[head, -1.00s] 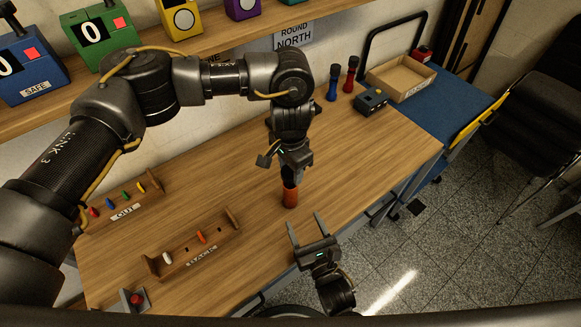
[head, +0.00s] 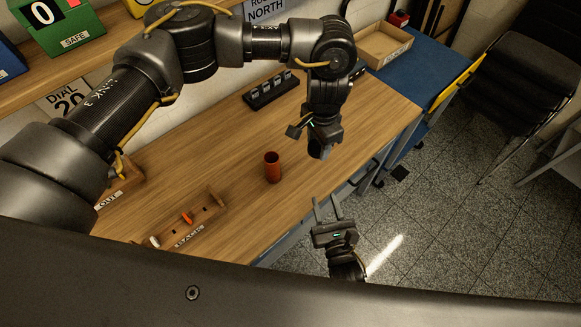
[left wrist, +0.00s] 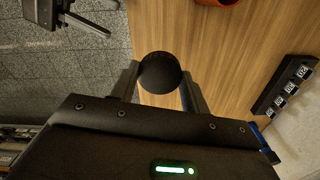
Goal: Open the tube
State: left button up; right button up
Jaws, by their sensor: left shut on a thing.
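The orange-red tube (head: 272,168) stands upright on the wooden table, its top open in the head view. Its edge also shows at the top of the left wrist view (left wrist: 217,2). My left gripper (head: 319,147) is shut on the round black cap (left wrist: 160,72), holding it to the right of the tube and apart from it. The cap sits between both fingers in the left wrist view. My right gripper (head: 329,208) is open and empty, off the table's front edge, lower right of the tube. The inside of the tube is too dark to read.
A wooden rack marked BACK (head: 205,216) holds an orange and a white piece. A black slotted rack (head: 272,90) stands near the back. A cardboard tray (head: 384,45) is at the back right. The table right of the tube is clear.

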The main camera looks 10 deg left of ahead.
aim_at(271, 159)
jog(key=z, duration=1.3)
jog(key=k, duration=0.45)
jog(key=u, duration=0.15)
